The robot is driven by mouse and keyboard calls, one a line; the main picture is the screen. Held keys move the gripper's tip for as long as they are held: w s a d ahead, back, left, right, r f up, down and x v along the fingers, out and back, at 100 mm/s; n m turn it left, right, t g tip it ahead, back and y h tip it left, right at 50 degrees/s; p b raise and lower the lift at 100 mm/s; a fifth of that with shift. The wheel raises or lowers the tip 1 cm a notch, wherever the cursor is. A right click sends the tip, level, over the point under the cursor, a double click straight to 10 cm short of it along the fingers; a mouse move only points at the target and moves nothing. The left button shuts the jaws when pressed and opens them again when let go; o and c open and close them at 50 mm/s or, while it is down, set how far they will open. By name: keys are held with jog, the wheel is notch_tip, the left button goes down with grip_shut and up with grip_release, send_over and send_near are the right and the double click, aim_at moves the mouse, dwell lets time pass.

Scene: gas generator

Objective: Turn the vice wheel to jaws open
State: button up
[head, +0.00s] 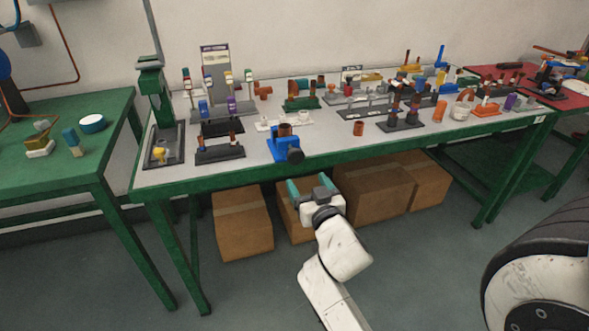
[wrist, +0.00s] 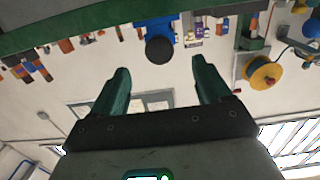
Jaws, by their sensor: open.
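The blue vice (head: 279,145) stands at the front edge of the grey bench top, with a copper-coloured piece in its jaws. Its dark round wheel (head: 295,156) faces out over the edge. My gripper (head: 309,184) is in front of and below the wheel, apart from it, with its green fingers spread and empty. In the wrist view the wheel (wrist: 159,50) shows between and beyond the two fingertips, with the blue vice body (wrist: 155,28) behind it. How far the vice jaws are open is too small to tell.
The green-edged bench (head: 350,152) carries several fittings and stands. A loose copper piece (head: 358,128) lies right of the vice, and a dark rack (head: 220,152) stands left. Cardboard boxes (head: 243,225) sit under the bench. The space in front of the wheel is clear.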

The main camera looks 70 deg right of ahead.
aim_at(297, 160)
jog(key=x, duration=0.3)
jog(key=p+x, duration=0.1)
jog(key=x, duration=0.3)
jog(key=r+x, duration=0.1)
jog(key=x, duration=0.3)
jog(key=shift+s+d, duration=0.1)
jog(key=shift+d, duration=0.05)
jog(key=shift+c, duration=0.4)
jog(key=c, duration=0.9)
